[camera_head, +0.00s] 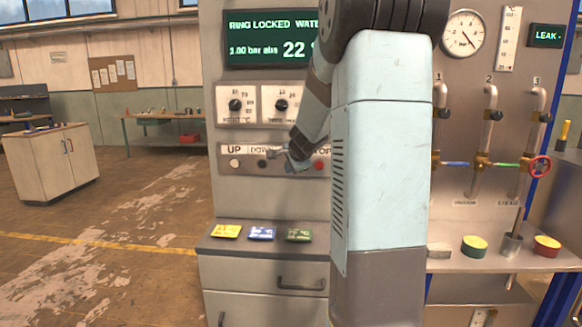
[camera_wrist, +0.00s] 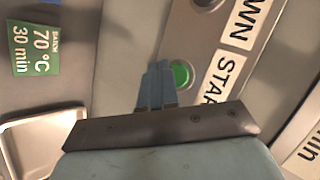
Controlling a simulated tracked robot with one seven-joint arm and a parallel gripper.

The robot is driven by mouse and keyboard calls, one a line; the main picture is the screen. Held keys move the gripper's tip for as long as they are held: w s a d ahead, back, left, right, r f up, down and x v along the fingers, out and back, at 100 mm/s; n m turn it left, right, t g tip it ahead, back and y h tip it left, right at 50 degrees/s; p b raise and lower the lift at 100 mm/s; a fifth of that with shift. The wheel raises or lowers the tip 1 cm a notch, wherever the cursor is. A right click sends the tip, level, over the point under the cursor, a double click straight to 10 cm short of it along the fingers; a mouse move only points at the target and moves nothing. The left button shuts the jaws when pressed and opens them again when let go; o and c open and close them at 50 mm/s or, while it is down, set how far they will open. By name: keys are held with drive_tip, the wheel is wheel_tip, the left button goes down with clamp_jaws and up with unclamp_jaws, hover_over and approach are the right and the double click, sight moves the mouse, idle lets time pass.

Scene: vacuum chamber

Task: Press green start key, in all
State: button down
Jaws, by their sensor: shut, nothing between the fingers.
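The green start key (camera_wrist: 182,74) shows in the wrist view as a round button in a dark ring, beside the white START label (camera_wrist: 222,82). My gripper (camera_wrist: 158,66) is shut and empty. Its fingertips lie just left of the key in that view and overlap the edge of its ring; I cannot tell whether they touch it. In the head view my gripper (camera_head: 284,156) is in front of the key panel (camera_head: 225,166), between the DOWN key (camera_head: 262,164) and the red STOP key (camera_head: 319,166). The green key is hidden there by my gripper and arm.
Two knobs (camera_head: 235,105) (camera_head: 281,105) sit above, under a green-lit display (camera_head: 262,38) reading "RING LOCKED". Coloured cards (camera_head: 226,231) lie on the ledge below. Pipes with valves (camera_head: 540,166) stand at right.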

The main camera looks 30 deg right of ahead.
drive_tip(key=shift+w, duration=0.1)
drive_tip(key=shift+w+d+r, duration=0.1)
drive_tip(key=shift+w+d, duration=0.1)
drive_tip(key=shift+w, duration=0.1)
drive_tip(key=shift+w+d, duration=0.25)
drive_tip(key=shift+w, duration=0.1)
idle(1.0)
idle(0.3)
drive_tip(key=shift+s+a, duration=0.45)
drive_tip(key=shift+s, duration=0.25)
drive_tip(key=shift+s+a, duration=0.1)
drive_tip(key=shift+s+a, duration=0.65)
drive_tip(key=shift+s, duration=0.35)
drive_tip(key=shift+s+a, duration=0.65)
drive_tip(key=shift+s, duration=0.35)
